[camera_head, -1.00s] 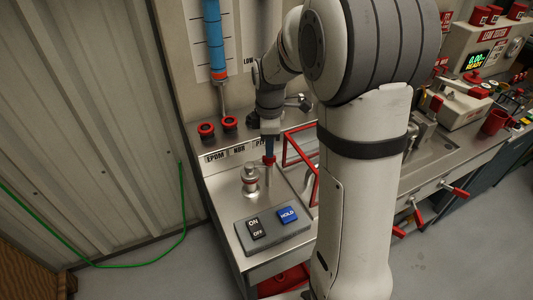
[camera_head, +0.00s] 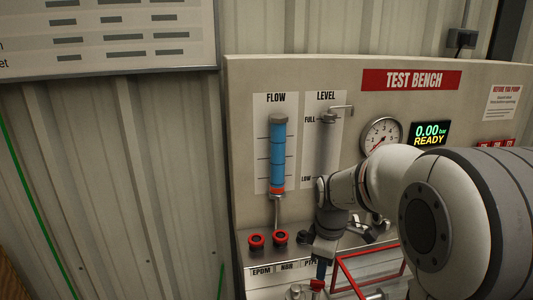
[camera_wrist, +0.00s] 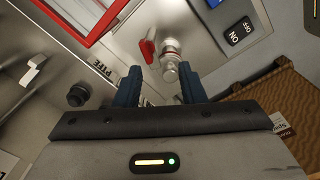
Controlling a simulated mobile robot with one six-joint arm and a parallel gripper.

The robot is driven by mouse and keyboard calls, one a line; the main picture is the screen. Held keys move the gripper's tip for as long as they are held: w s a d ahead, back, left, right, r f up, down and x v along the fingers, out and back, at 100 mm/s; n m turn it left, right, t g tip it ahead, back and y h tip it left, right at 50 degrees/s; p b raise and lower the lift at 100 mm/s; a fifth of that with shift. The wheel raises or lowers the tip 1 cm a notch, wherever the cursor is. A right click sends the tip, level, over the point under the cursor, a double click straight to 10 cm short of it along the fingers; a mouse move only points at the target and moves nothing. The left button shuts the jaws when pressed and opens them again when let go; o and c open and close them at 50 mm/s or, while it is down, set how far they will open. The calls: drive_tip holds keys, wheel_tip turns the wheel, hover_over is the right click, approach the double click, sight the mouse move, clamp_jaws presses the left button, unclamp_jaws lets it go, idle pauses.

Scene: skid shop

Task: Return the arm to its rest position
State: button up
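My arm (camera_head: 370,185) reaches out from the lower right over the test bench, bent at the elbow, with its wrist pointing down. My gripper (camera_head: 320,272) hangs over the bench top, near the PTFE label. In the wrist view, my gripper (camera_wrist: 160,78) shows two blue fingers standing apart with nothing held between them. A metal fitting (camera_wrist: 170,58) with a red lever (camera_wrist: 147,48) beside it lies beyond the fingertips. I cannot tell how far below the fingers it is.
The bench back panel (camera_head: 250,75) carries a blue flow tube (camera_head: 278,155), a level tube (camera_head: 328,145), a gauge (camera_head: 381,137) and a display (camera_head: 430,134) reading 0.00 bar READY. Red-ringed ports (camera_head: 257,240) and a red frame (camera_head: 365,255) are close to my gripper. An ON/OFF switch (camera_wrist: 239,31) is nearby.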

drive_tip(key=s+r+m+t, duration=0.1)
drive_tip(key=s+r+m, duration=0.1)
drive_tip(key=s+m, duration=0.4)
drive_tip(key=s+r+m+t, duration=0.1)
drive_tip(key=s+r+m, duration=0.2)
drive_tip(key=s, duration=0.9)
drive_tip(key=m, duration=0.3)
drive_tip(key=shift+m+t, duration=0.4)
drive_tip(key=shift+r, duration=0.15)
drive_tip(key=n+g, duration=0.3)
drive_tip(key=n, duration=1.3)
hover_over(318, 281)
wheel_tip(318, 281, down, 6)
drive_tip(key=shift+m, duration=0.3)
wheel_tip(318, 281, down, 10)
drive_tip(key=b, duration=0.7)
drive_tip(key=shift+r, duration=0.15)
